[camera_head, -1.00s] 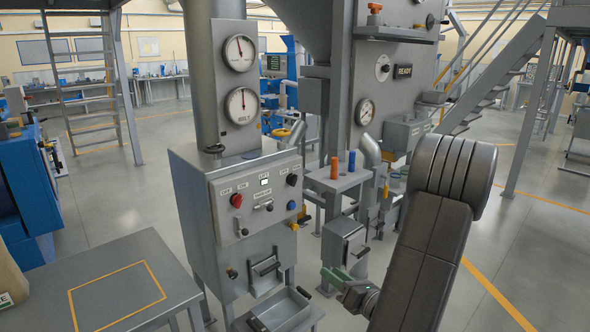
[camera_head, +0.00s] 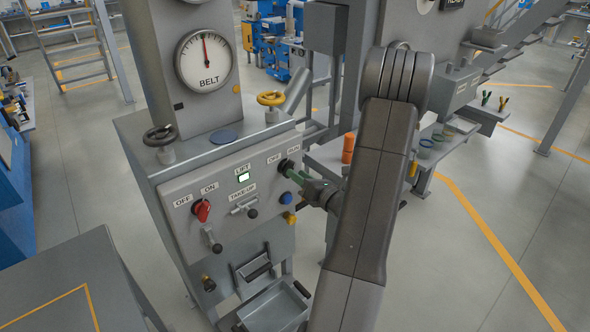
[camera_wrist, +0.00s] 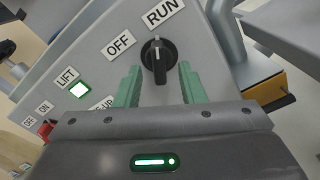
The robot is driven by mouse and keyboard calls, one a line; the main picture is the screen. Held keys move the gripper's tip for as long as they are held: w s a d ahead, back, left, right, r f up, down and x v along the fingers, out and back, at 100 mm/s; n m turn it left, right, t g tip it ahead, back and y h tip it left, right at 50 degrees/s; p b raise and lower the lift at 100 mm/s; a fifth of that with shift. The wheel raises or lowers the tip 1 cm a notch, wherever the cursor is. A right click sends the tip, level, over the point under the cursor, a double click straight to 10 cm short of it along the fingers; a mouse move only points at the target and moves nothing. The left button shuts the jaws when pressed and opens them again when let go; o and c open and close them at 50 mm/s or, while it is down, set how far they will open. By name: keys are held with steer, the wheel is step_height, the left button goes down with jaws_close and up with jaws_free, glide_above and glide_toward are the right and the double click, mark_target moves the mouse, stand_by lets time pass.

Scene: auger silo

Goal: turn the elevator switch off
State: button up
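A black rotary switch (camera_wrist: 157,62), labelled OFF and RUN, is on the sloped grey control panel (camera_head: 220,200). In the wrist view its white mark points up towards RUN. My gripper (camera_wrist: 160,82) is open, with one green finger on each side of this switch and small gaps between. In the head view my gripper (camera_head: 292,171) reaches the panel's right end and partly hides the switch (camera_head: 285,164). A red switch (camera_head: 202,210), labelled OFF and ON, is at the panel's left. The LIFT lamp (camera_head: 244,177) is lit between them. No label reading "elevator" is legible.
The TAKE-UP lever (camera_head: 246,208) and a blue button (camera_head: 286,198) are close by on the panel. A yellow handwheel (camera_head: 270,98) and a black handwheel (camera_head: 160,135) stand above it. A BELT gauge (camera_head: 204,60) is behind. A tray (camera_head: 275,308) is below.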

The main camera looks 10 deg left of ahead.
steer(key=shift+x, duration=1.2)
steer(key=shift+s, duration=0.1)
jaws_close()
